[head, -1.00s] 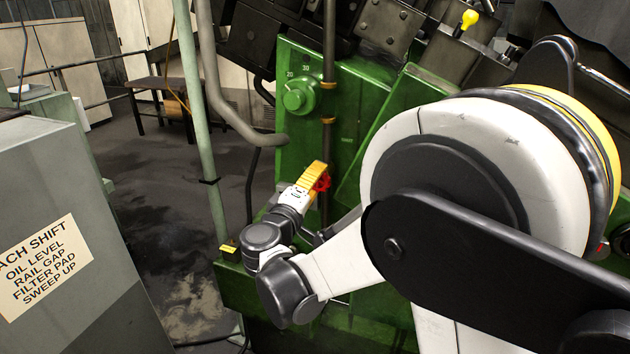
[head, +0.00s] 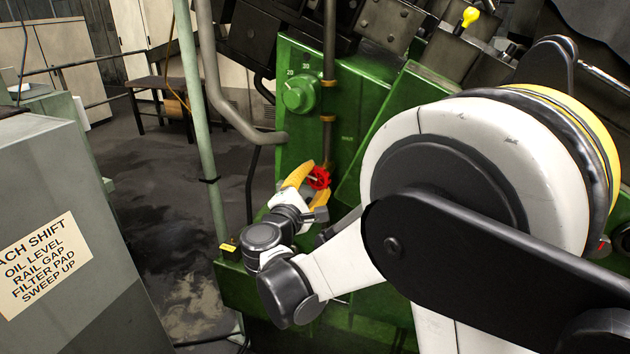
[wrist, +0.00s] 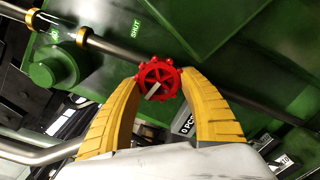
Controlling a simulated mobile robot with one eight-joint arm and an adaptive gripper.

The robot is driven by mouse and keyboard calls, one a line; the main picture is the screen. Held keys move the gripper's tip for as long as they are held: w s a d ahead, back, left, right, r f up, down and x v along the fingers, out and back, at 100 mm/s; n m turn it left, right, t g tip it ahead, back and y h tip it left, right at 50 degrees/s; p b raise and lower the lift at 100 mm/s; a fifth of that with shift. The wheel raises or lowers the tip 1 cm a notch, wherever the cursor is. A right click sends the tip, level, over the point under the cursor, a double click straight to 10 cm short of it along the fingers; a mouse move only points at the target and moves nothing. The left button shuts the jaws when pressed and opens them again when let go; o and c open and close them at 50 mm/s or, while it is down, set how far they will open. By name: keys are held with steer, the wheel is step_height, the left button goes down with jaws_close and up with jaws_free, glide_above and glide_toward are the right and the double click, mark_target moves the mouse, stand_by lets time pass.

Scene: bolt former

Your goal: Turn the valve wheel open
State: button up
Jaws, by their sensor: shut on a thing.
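The small red valve wheel (head: 321,177) is in front of the green machine's face, below the dial, near a vertical pipe. In the wrist view the wheel (wrist: 158,73) is at upper centre, with spokes and a knobbly rim. My gripper (head: 315,181) has its two yellow fingers on opposite sides of the wheel. In the wrist view my gripper (wrist: 161,79) is shut on the rim, with a fingertip against each side. A pale bar or stem end shows at the wheel's middle. The word SHUT is printed on the green panel (wrist: 215,25) near the wheel.
A green dial knob (head: 299,96) sits above the wheel. A thin pipe (head: 329,75) runs down beside it. A pale green post (head: 196,110) and a grey curved pipe (head: 222,105) stand to the left. A grey cabinet (head: 50,190) is at far left, with open floor between.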

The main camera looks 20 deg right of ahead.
steer(key=shift+n, duration=0.6)
steer(key=o, duration=0.9)
steer(key=shift+s, duration=0.1)
steer(key=v, duration=1.2)
